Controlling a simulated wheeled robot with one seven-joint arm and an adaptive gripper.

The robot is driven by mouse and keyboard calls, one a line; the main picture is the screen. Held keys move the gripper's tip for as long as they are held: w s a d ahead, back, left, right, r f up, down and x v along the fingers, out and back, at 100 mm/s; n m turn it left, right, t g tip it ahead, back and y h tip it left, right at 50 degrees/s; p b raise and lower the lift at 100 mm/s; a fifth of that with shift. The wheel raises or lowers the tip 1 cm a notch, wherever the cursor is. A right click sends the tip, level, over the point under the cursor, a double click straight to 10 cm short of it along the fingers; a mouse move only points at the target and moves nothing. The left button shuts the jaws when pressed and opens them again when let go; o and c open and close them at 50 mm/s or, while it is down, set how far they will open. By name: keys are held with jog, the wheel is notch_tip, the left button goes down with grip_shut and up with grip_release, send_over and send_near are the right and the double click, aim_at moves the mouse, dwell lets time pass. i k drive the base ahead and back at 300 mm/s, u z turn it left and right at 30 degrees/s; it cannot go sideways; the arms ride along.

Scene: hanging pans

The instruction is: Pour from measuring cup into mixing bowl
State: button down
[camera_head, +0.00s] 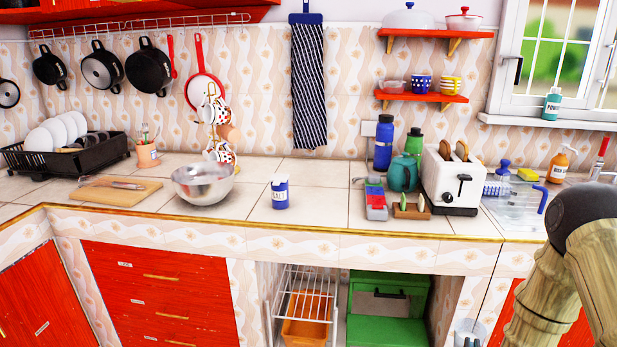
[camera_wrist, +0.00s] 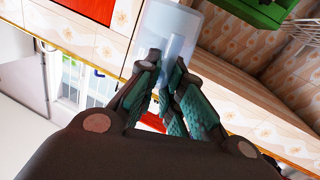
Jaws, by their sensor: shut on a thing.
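The metal mixing bowl (camera_head: 203,184) stands upright on the tiled counter, left of the middle in the head view. In the wrist view, my gripper (camera_wrist: 168,66) is shut on a translucent measuring cup (camera_wrist: 172,22), with the green-padded fingers closed around its handle. The cup (camera_head: 471,328) also shows at the bottom edge of the head view, in front of and below the counter, right of the green box. It is far to the right of the bowl and apart from it. I cannot tell what is inside the cup.
A salt canister (camera_head: 280,191) stands right of the bowl, and a cutting board (camera_head: 118,191) lies to its left. A mug tree with mugs (camera_head: 218,150) is behind the bowl. The toaster (camera_head: 451,182) and bottles stand farther right. The counter's front edge is clear before the bowl.

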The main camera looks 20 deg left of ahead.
aim_at(205, 185)
jog(key=z, duration=1.6)
jog(key=k, duration=1.5)
jog(key=u, duration=2.65)
jog(key=i, duration=0.5)
jog(key=z, duration=0.05)
